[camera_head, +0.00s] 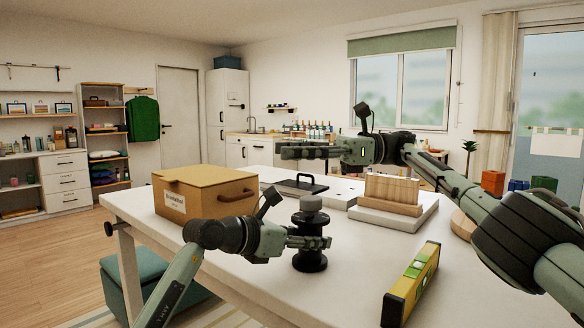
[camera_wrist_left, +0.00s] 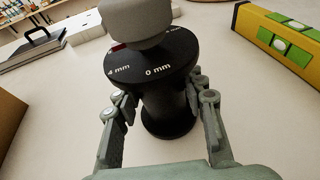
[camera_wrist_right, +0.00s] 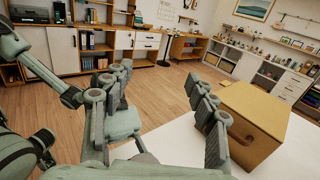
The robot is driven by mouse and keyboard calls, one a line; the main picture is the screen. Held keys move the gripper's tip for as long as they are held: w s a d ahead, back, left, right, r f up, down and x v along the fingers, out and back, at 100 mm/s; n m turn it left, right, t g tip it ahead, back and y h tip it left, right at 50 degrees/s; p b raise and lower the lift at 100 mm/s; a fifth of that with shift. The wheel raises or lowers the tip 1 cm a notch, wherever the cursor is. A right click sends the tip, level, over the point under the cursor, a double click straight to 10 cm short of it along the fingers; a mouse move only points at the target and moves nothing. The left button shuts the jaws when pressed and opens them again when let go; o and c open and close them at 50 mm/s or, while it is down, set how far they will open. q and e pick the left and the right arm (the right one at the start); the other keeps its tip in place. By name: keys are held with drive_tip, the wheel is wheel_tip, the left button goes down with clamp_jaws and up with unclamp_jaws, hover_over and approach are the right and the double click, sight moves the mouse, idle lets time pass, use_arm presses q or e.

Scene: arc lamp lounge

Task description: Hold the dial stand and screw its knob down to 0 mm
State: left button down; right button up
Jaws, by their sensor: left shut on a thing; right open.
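The black dial stand (camera_head: 310,263) stands upright on the white table, with a grey knob (camera_head: 311,202) on top. In the left wrist view, the dial plate (camera_wrist_left: 152,68) shows "0 mm" facing me, "4 mm" to its left and a red mark partly under the knob (camera_wrist_left: 136,20). My left gripper (camera_head: 324,243) is shut on the stand's body, below the plate, one finger on each side. My right gripper (camera_head: 284,149) is open and empty, raised above the table behind the stand; its fingers also show in the right wrist view (camera_wrist_right: 160,100).
A cardboard box (camera_head: 200,196) stands left of the stand. A yellow spirit level (camera_head: 412,283) lies to the right. A wooden block (camera_head: 392,190) on a pale base and a black-handled item (camera_head: 301,184) lie behind. Bare table (camera_head: 355,250) separates the stand and level.

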drive_tip(key=shift+o, duration=0.3)
drive_tip(key=shift+r, duration=0.1)
drive_tip(key=w+a+r+m+t+y, duration=0.2)
drive_tip(key=w+a+r+m+t, duration=0.2)
drive_tip(key=w+a+t, duration=0.45)
drive_tip(key=m+t+h, duration=1.4)
drive_tip(key=h, duration=0.1)
approach(314, 211)
drive_tip(key=shift+g, duration=0.25)
drive_tip(key=x, duration=1.2)
drive_tip(key=shift+w+r, duration=0.2)
drive_tip(key=shift+r, duration=0.05)
drive_tip(key=shift+c, duration=0.3)
drive_tip(key=c, duration=1.2)
drive_tip(key=shift+o, duration=0.2)
